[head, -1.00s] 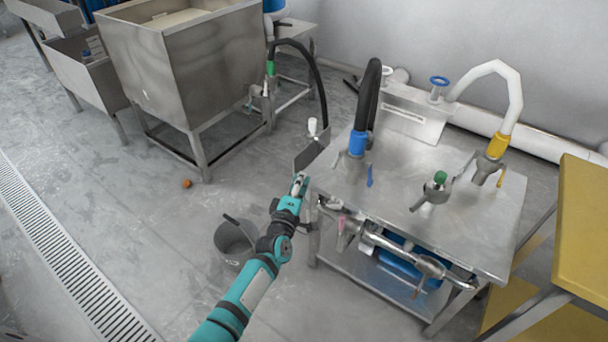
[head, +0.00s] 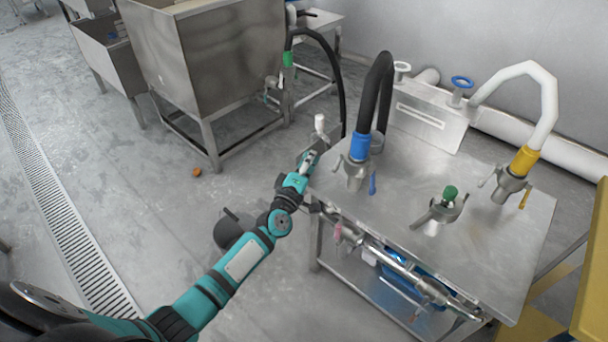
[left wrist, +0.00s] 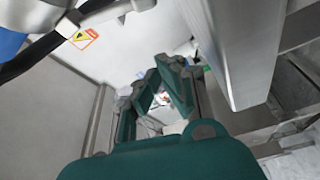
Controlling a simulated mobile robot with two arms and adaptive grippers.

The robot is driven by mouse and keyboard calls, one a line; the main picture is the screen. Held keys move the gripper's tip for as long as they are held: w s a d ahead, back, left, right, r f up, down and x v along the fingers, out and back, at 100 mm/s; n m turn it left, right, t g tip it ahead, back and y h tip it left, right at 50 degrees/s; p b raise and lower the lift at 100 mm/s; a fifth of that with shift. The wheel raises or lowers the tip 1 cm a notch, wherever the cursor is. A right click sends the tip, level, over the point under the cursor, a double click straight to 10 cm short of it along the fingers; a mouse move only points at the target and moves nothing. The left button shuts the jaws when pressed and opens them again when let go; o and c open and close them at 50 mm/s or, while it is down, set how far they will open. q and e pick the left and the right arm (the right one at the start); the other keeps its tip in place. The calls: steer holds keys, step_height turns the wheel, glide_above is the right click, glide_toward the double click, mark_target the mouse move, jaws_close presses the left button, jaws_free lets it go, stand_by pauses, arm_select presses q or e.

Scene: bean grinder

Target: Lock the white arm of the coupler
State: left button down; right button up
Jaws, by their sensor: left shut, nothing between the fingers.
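A metal coupler with a blue collar (head: 360,147) joins a black hose to the steel table's left part. It has a pale grey-white arm (head: 338,163) on its left and a blue arm (head: 372,183) on its right. A yellow-collared coupler (head: 524,160) with a white hose stands at the right; a green-topped fitting (head: 450,193) stands between. Which one the task means I cannot tell. My left gripper (head: 308,158) is shut and empty, left of the blue-collared coupler, apparently apart from it. Its teal fingers (left wrist: 163,78) fill the middle of the left wrist view. My right gripper is out of view.
The steel table (head: 405,215) carries pipework along its front edge (head: 400,268). A grey bucket (head: 232,232) stands on the floor below my left arm. A steel tank (head: 215,65) stands behind. A yellow table (head: 590,290) is at the right. The floor at left is mostly open.

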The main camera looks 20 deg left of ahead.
mark_target(323, 175)
arm_select(q)
steer(key=shift+w, duration=1.05)
steer(key=d, duration=0.1)
steer(key=s+d, duration=0.1)
steer(key=shift+s+d+f, duration=0.2)
steer(key=shift+d+f, duration=0.1)
steer(key=shift+f, duration=0.05)
steer(key=shift+s+d+f, duration=0.1)
steer(key=shift+s+d, duration=0.1)
steer(key=shift+d, duration=0.35)
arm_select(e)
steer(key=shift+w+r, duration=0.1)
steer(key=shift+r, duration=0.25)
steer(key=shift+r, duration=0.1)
